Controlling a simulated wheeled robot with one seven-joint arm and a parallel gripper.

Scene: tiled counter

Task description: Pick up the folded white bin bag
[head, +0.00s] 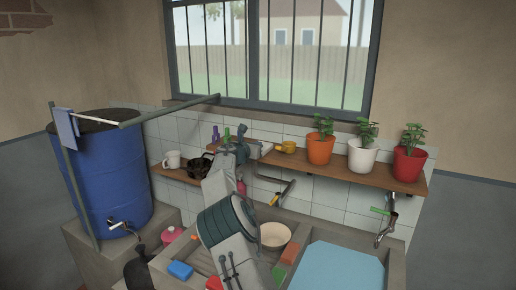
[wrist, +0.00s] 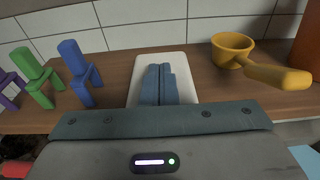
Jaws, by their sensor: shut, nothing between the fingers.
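A flat white rounded rectangle, which looks like the folded white bin bag (wrist: 184,75), lies on the wooden shelf in the wrist view. My gripper (wrist: 159,72) is shut, its blue-grey fingers side by side in front of the middle of the bag and hiding part of it. I cannot tell whether the fingertips touch it. In the head view my gripper (head: 246,150) is at the shelf by the tiled wall, and a small white patch of the bag (head: 266,148) shows to its right.
Green (wrist: 38,78), blue (wrist: 80,72) and purple (wrist: 10,88) clothes pegs stand left of the bag. A yellow dipper (wrist: 232,46) sits on its right, its handle pointing towards me. The tiled wall is close behind. Potted plants (head: 320,148) stand farther right on the shelf.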

